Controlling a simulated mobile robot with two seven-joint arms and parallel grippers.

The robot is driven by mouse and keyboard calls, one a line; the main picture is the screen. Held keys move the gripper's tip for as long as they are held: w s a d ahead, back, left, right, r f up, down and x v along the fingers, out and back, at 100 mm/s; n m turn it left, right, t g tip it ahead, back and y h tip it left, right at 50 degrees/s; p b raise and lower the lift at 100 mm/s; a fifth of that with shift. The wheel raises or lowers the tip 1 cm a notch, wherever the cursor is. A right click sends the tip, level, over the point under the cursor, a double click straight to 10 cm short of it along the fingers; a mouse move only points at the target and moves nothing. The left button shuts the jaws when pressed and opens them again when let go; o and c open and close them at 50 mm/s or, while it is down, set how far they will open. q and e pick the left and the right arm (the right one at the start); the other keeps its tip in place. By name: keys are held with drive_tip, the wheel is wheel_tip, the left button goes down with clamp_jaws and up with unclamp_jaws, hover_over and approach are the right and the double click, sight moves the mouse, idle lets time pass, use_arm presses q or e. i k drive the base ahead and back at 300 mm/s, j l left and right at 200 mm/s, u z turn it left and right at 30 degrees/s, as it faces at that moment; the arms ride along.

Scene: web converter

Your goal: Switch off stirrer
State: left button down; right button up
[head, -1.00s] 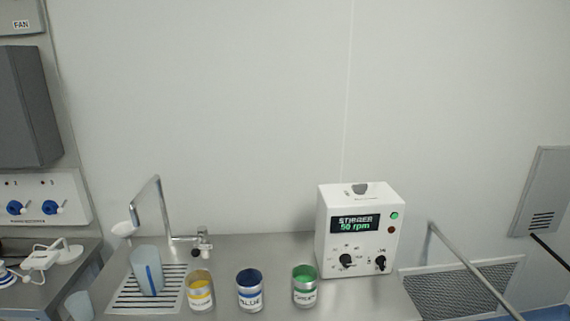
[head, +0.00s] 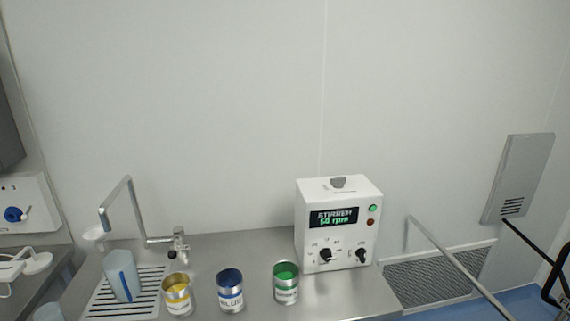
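The stirrer control box (head: 340,190) is a white unit standing at the right part of the steel counter. Its display (head: 333,217) reads "STIRRER 50 rpm" in lit letters. A green button or lamp (head: 373,208) and a red one (head: 371,222) sit to the right of the display. Two black knobs, a left knob (head: 325,254) and a right knob (head: 361,255), are on the lower front. The small markings around the knobs are too small to read. Neither of my grippers is in view.
Yellow (head: 177,293), blue (head: 230,290) and green (head: 286,282) labelled cans stand left of the box. A jug (head: 122,276) stands on the drain grate below a tap (head: 179,243). A metal rail (head: 455,262) and floor-level vent (head: 440,278) lie to the right.

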sight(361, 252)
drive_tip(key=z, duration=2)
drive_tip(key=u, duration=1.4)
drive_tip(key=i+l+u, duration=0.2)
drive_tip(key=l, duration=0.15)
drive_tip(key=i+l+u, duration=0.2)
drive_tip(key=l, duration=0.2)
drive_tip(key=l+u, duration=0.2)
drive_tip(key=l, duration=0.2)
